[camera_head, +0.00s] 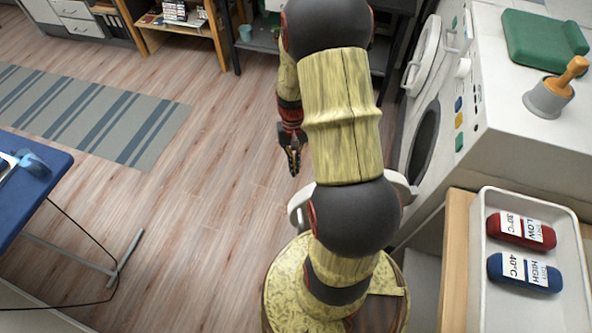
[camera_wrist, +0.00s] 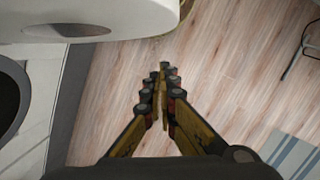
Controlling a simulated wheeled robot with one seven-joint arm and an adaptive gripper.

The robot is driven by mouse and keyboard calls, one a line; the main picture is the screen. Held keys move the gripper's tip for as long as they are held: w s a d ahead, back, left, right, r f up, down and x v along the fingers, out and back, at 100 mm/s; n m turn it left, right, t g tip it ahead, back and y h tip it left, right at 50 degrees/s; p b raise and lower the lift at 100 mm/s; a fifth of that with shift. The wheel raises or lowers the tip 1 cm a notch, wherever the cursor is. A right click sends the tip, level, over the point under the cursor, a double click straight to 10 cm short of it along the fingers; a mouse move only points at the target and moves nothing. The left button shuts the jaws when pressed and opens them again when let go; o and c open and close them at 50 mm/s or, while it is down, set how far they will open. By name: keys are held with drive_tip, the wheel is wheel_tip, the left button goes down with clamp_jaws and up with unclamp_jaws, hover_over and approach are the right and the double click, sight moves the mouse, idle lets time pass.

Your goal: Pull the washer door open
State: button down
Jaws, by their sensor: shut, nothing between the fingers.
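The white washer (camera_head: 458,95) stands at the right of the head view, its front facing left, with a dark round opening (camera_head: 425,138). A white curved piece (camera_head: 404,187), which looks like its door, stands out from the front toward my base, so it appears swung open; my arm hides its middle. In the wrist view the door (camera_wrist: 120,18) fills the upper left, with a dark oval recess, and the dark opening (camera_wrist: 8,85) is at the left edge. My gripper (camera_head: 293,168) is shut and empty, pointing down above the floor, apart from the door. It also shows in the wrist view (camera_wrist: 163,72).
A tray (camera_head: 480,270) with a red and a blue labelled piece is at the lower right.

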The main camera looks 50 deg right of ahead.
drive_tip(key=s+a+f+b, duration=0.4)
drive_tip(key=f, duration=0.3)
drive_tip(key=shift+s, duration=0.2)
